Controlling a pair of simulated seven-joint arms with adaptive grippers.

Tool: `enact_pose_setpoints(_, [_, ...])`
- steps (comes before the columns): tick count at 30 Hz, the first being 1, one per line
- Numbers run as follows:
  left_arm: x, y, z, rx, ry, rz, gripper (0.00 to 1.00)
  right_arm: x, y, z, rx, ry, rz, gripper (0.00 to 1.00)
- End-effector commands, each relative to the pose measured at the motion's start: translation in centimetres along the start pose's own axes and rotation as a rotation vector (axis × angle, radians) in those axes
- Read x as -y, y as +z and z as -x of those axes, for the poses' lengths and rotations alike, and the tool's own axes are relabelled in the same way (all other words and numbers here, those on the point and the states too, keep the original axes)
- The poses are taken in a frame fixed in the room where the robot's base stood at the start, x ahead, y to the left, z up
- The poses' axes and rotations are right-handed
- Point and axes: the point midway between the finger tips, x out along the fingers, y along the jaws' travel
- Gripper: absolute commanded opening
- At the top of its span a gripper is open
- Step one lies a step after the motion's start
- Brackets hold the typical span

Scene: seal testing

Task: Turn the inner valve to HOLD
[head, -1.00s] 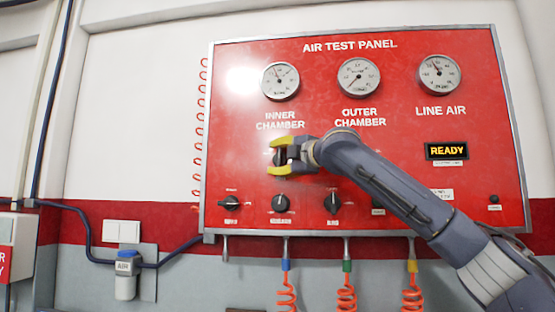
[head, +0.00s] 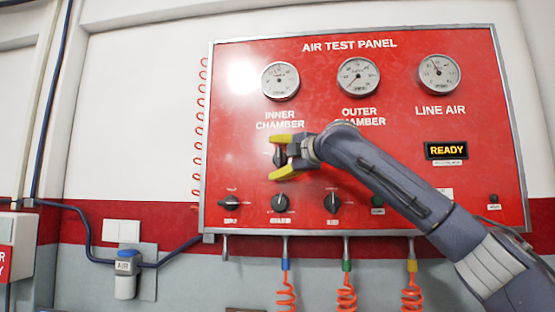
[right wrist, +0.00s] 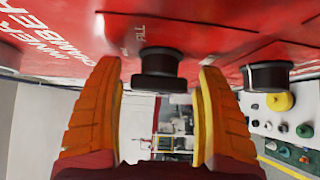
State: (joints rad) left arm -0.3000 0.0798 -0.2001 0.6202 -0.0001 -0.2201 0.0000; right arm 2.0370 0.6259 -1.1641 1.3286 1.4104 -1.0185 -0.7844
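The inner valve is a black knob (head: 280,158) on the red air test panel (head: 230,130), below the INNER CHAMBER label. My right gripper (head: 283,156) has its yellow-tipped fingers above and below the knob, spread apart. In the right wrist view the knob (right wrist: 158,68) lies between the two fingers, with a gap on each side, so the open gripper (right wrist: 157,105) does not grip it. A FILL mark shows beside the knob there. The fingers and wrist hide part of the panel around the knob, and I cannot read its setting. My left gripper is out of view.
The inner gauge (head: 280,81), outer gauge (head: 358,76) and line air gauge (head: 439,75) line the panel's top. A READY display (head: 447,151) is lit. Several other knobs, including a lower one (head: 279,202), sit beneath my gripper. Orange coiled hoses (head: 346,297) hang below.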

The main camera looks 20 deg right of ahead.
Motion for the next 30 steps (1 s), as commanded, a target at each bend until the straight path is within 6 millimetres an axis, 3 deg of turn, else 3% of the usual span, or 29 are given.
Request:
enact_pose_setpoints(11, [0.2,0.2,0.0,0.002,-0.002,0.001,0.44,-0.1,0.0,0.6,-0.001,0.002,0.000,0.76])
enact_pose_setpoints(30, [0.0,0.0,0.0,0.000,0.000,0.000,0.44,-0.1,0.1,10.3,0.001,0.002,0.001,0.76])
